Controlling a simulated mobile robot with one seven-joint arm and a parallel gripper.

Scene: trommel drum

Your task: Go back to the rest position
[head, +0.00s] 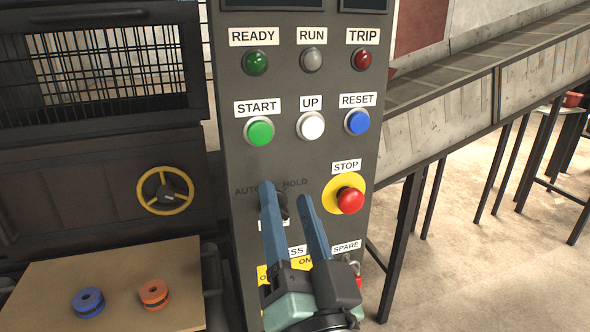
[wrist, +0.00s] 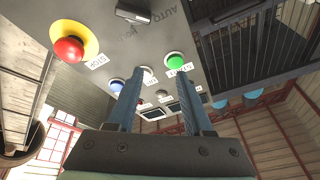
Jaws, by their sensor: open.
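My gripper (head: 287,194) stands in front of the lower part of the grey control panel (head: 240,170), its two blue fingers apart with nothing between them. In the head view the fingers overlap the black AUTO/HOLD selector (head: 283,207) and partly hide it and its label. In the wrist view my gripper (wrist: 161,80) points along the panel face, and the selector (wrist: 132,13) shows at the top, apart from the fingertips. I cannot tell the exact gap to the panel.
The panel carries a red stop button (head: 350,200), green start (head: 259,131), white up (head: 311,126) and blue reset (head: 357,122) buttons. A yellow handwheel (head: 165,191) is left. Blue (head: 88,302) and orange (head: 154,294) spools lie on a board (head: 120,275). A conveyor (head: 450,120) runs right.

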